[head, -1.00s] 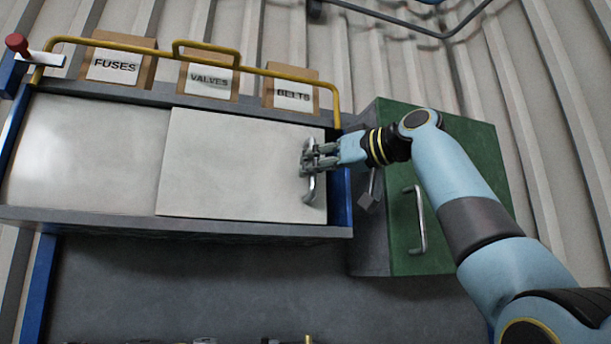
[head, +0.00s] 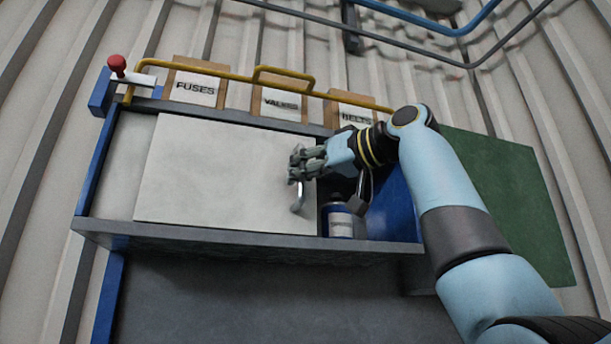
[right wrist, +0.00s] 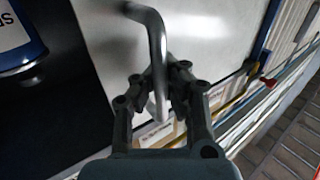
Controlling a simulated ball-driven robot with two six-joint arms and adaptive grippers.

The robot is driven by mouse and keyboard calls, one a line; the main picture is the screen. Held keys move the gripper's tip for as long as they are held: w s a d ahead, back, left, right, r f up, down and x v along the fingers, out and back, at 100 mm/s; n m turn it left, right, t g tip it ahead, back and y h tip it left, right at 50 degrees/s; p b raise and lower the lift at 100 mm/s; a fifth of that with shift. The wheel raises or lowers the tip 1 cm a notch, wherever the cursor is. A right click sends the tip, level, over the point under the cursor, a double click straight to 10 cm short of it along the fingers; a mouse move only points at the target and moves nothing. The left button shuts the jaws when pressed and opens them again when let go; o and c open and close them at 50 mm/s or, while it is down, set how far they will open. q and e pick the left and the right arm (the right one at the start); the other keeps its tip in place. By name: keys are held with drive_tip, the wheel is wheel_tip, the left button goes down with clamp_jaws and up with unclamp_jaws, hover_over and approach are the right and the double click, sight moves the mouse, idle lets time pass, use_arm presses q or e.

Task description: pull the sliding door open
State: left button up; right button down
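The white sliding door (head: 210,175) covers most of the blue-sided cabinet's front and sits toward its left, leaving a gap on its right. A bare metal handle (head: 298,197) stands near the door's right edge. My right gripper (head: 297,165) is at the upper part of this handle. In the right wrist view the handle (right wrist: 157,45) runs down between the two fingers of the gripper (right wrist: 158,98), which look closed around it. A blue bottle with a white label (head: 337,220) shows in the opening. My left gripper is in no view.
Boxes labelled FUSES (head: 195,88), VALVES (head: 280,103) and BELTS (head: 356,116) stand on top behind a yellow rail (head: 215,73). A red knob (head: 117,65) is at the upper left.

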drive_tip(key=shift+f, duration=0.15)
drive_tip(key=c, duration=1.5)
unclamp_jaws()
drive_tip(key=shift+s+d, duration=0.15)
drive_tip(key=shift+o, duration=0.8)
drive_tip(key=v, duration=1.2)
